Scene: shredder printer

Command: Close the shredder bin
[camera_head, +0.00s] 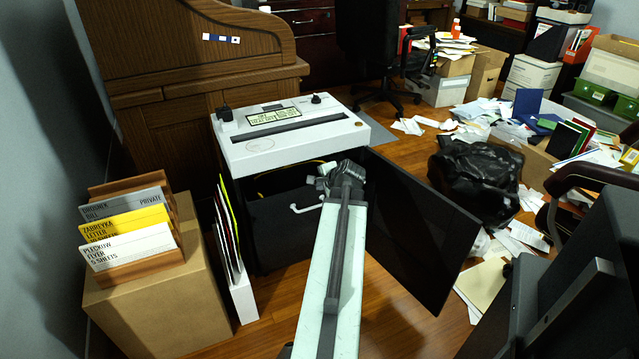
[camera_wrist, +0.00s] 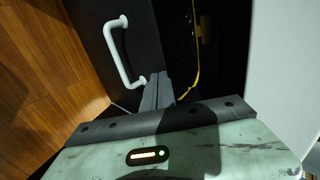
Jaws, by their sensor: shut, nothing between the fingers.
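The shredder (camera_head: 292,137) has a white top with a slot and a label. Its black bin (camera_head: 275,222) stands below, with a white handle (camera_head: 306,209) on the front. In the wrist view the handle (camera_wrist: 119,55) is on the black bin front (camera_wrist: 85,30), and a dark opening with a yellow strip (camera_wrist: 193,85) lies beside that front. My gripper (camera_head: 326,180) is in front of the shredder near the handle. In the wrist view its fingers (camera_wrist: 158,90) are shut and empty, close to one end of the handle; contact cannot be told.
A black door panel (camera_head: 415,238) stands open on the right of the shredder. Folders (camera_head: 232,245) and a cardboard box (camera_head: 145,285) with paper trays stand on the left. A black bag (camera_head: 480,170) and scattered papers lie on the right. Some wooden floor (camera_head: 275,320) is clear in front.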

